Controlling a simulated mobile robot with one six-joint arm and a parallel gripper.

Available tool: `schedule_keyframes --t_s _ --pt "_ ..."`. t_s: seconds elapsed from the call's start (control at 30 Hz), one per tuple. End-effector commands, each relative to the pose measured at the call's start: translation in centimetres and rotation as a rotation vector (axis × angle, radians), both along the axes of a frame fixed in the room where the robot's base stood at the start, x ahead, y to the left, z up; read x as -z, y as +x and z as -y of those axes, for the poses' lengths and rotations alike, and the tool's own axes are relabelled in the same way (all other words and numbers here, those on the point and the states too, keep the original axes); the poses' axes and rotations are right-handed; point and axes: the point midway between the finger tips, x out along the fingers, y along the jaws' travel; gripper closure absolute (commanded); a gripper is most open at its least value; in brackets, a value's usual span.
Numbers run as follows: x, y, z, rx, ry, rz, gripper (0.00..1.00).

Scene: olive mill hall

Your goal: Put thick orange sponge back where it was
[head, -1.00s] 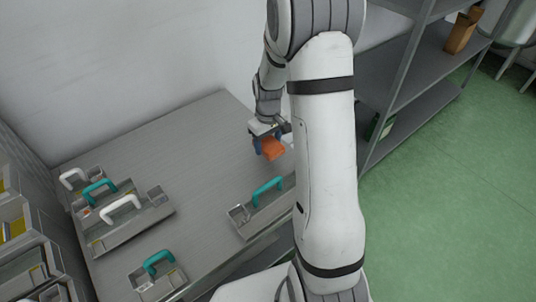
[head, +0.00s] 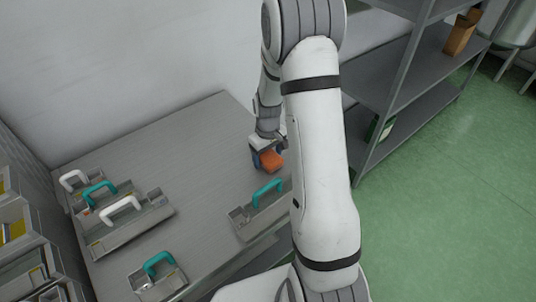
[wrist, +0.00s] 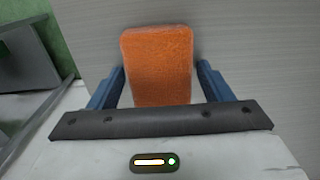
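The thick orange sponge (head: 271,160) is between the blue fingers of my gripper (head: 267,157), low over the grey table top at its right part. In the wrist view the sponge (wrist: 158,65) stands out in front of the palm, with one finger of my gripper (wrist: 162,75) close along each side.
The grey table (head: 190,135) has clear room left of my gripper. A metal tray with a teal handle (head: 268,193) stands just in front. Several handled trays (head: 125,225) stand at the left. A wall is behind, and a metal shelf (head: 405,90) stands at the right.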

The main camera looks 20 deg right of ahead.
Motion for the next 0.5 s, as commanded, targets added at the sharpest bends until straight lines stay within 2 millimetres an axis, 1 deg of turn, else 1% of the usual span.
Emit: schedule_keyframes --t_s 0.03,0.1,0.33,0.43,0.5 --pt "0.0 0.0 0.0 0.000 0.000 0.000 0.23" --pt "0.0 0.0 0.0 0.000 0.000 0.000 0.20" --pt "-0.2 0.0 0.0 0.000 0.000 0.000 0.20" --pt "-0.8 0.1 0.0 0.000 0.000 0.002 0.20" --pt "-1.9 0.1 0.0 0.000 0.000 0.005 0.20"
